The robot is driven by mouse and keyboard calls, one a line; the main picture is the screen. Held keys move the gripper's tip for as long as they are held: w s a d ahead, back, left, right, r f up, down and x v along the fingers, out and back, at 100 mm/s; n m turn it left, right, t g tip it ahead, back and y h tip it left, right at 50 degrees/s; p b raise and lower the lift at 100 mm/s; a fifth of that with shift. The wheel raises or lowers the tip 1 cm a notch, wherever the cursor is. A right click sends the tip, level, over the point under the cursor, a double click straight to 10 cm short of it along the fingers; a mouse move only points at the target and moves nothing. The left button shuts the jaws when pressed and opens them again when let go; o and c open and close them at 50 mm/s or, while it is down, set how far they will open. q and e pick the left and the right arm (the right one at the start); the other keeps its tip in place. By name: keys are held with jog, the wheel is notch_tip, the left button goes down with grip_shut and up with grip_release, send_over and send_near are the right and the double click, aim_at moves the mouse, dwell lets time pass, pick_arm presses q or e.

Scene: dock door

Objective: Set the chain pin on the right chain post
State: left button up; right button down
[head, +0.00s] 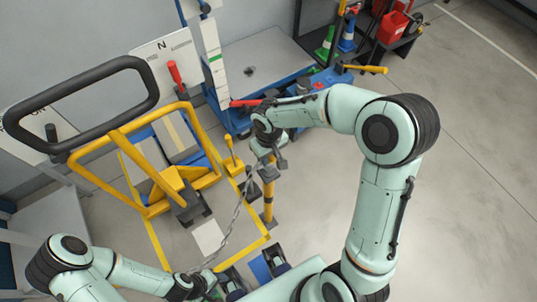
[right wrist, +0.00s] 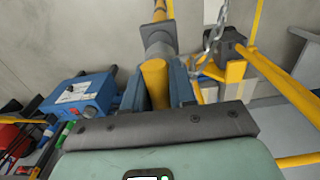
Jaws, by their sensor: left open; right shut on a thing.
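My right gripper (head: 264,155) is over the right chain post (head: 268,203), a yellow post with a dark grey top. In the right wrist view this gripper (right wrist: 160,88) is shut on the yellow chain pin (right wrist: 155,78). The post's dark grey top (right wrist: 159,40) shows just beyond the pin, roughly in line with it. I cannot tell whether the pin is in it. The grey chain (head: 232,218) hangs from near my right gripper toward my left gripper; it also shows in the right wrist view (right wrist: 213,38). My left gripper (head: 207,283) is open, low in the head view.
A yellow frame with a black handle (head: 85,95) stands at left. A short yellow lever (head: 230,150) is left of the post. A blue dock unit (head: 235,118) with a grey plate is behind. Red cans (head: 393,28) and cones are at the back. Floor at right is clear.

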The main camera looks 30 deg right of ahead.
aim_at(269, 164)
jog(key=shift+f+b, duration=1.25)
jog(key=shift+f, duration=0.75)
jog(key=shift+f+b, duration=0.7)
jog(key=c, duration=1.2)
grip_release()
